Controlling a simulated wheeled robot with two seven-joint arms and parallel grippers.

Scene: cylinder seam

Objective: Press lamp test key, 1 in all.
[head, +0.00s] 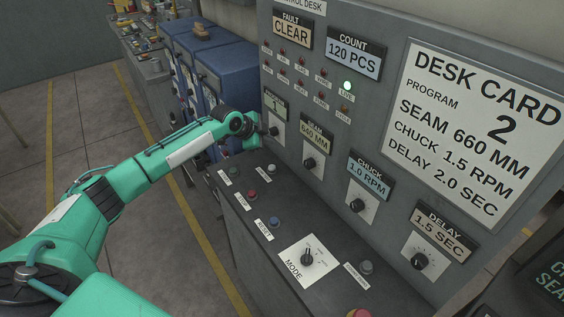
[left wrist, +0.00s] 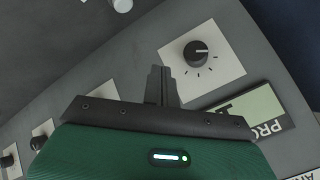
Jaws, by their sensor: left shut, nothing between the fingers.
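The desk panel has several push keys: a white key (head: 271,168), a green key (head: 221,174), a red key (head: 251,194), a blue key (head: 275,222) and a grey key (head: 366,267). The small labels by the white and grey keys are too blurred to tell for sure which is lamp test. My left gripper (head: 260,130) is shut and empty, by the PROGRAM knob (head: 274,131), above and beyond the white key. In the left wrist view the shut fingers (left wrist: 162,84) point beside the PROGRAM knob (left wrist: 196,53). My right gripper is out of view.
The upright panel carries SEAM (head: 309,163), CHUCK (head: 357,205) and DELAY (head: 419,261) knobs under their displays. A MODE dial (head: 307,258) and a red mushroom button (head: 358,313) are on the desk. A desk card (head: 480,130) hangs right. Blue cabinets (head: 215,65) stand behind my left arm.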

